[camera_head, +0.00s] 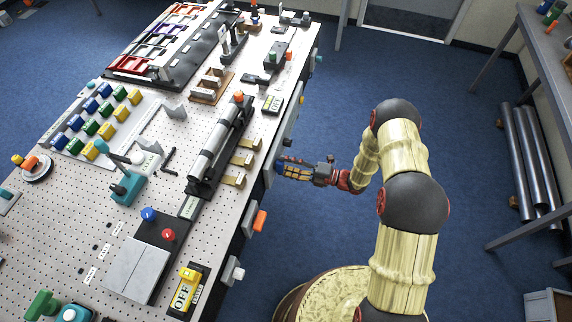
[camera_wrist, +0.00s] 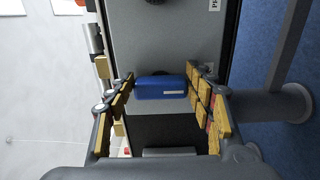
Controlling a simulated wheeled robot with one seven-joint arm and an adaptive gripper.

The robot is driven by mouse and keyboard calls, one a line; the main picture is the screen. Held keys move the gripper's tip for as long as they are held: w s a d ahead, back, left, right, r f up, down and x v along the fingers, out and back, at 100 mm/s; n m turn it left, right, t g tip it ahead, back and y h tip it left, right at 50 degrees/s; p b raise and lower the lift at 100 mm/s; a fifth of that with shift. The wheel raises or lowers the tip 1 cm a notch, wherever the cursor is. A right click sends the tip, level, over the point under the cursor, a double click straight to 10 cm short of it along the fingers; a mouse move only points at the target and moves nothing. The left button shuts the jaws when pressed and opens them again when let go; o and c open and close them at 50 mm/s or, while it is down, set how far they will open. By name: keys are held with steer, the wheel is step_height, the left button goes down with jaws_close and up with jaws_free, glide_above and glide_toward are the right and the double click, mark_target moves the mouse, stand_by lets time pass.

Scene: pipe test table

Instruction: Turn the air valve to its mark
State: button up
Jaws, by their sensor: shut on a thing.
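The air valve's blue handle (camera_wrist: 161,88) lies crosswise between my fingers in the wrist view, in front of a grey panel (camera_wrist: 180,38). My gripper (camera_wrist: 160,82) is shut on it, one finger at each end. In the head view my gripper (camera_head: 283,167) reaches from the right to the table's right side face, and its fingers mostly hide the handle. A dark round part (camera_wrist: 155,73) shows just behind the handle. I cannot make out the valve's mark.
The pegboard table (camera_head: 75,215) carries switches, coloured blocks and a grey cylinder (camera_head: 215,140). An orange handle (camera_head: 260,220) and a pale knob (camera_head: 234,271) stick out from its side face nearby. Blue floor (camera_head: 300,230) is open right of the table; pipes (camera_head: 530,160) lie beyond.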

stand_by(0.4)
steer(key=o, duration=1.2)
steer(key=shift+c, duration=0.2)
steer(key=v, duration=1.2)
